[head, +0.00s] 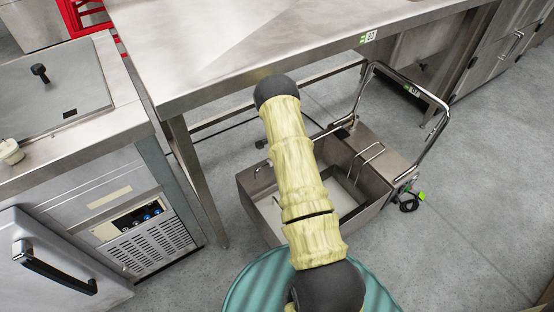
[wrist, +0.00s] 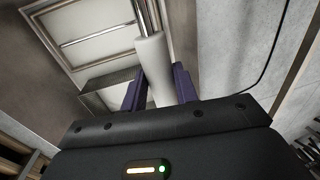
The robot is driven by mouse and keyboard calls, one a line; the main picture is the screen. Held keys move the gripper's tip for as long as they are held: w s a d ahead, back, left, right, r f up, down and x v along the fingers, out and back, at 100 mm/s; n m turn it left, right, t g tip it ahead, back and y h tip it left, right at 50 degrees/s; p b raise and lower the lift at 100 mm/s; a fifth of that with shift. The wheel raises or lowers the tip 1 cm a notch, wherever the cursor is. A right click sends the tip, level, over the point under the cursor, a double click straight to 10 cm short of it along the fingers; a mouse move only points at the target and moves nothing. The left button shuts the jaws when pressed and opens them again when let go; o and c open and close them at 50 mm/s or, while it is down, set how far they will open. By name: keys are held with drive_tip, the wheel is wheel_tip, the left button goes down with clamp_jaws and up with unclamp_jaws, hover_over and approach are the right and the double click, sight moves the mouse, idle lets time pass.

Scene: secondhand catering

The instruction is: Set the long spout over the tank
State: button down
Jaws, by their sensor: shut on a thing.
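The steel tank (head: 262,199) stands on the floor in the head view, open at the top, with a pale inside and thin metal rods in it. In the wrist view, my gripper (wrist: 157,82) has its two purple fingers shut on the pale sleeve of the long spout (wrist: 151,62). A shiny steel tube runs on from the sleeve towards the top of that view. A pale, steel-edged recess (wrist: 100,38) lies beside the tube and looks like the tank's inside. My arm hides the gripper and the spout in the head view, so the spout's end cannot be placed.
A steel worktable (head: 225,45) stands behind the tank, with a leg close to its left. A steel unit (head: 70,150) with a knob panel is at left. A tubular handle (head: 440,125) rises at the tank's right. The floor (head: 470,200) further right is clear.

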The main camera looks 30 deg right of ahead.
drive_tip(key=shift+w, duration=0.3)
drive_tip(key=shift+d, duration=0.1)
drive_tip(key=c, duration=1.1)
unclamp_jaws()
drive_tip(key=shift+r, duration=0.1)
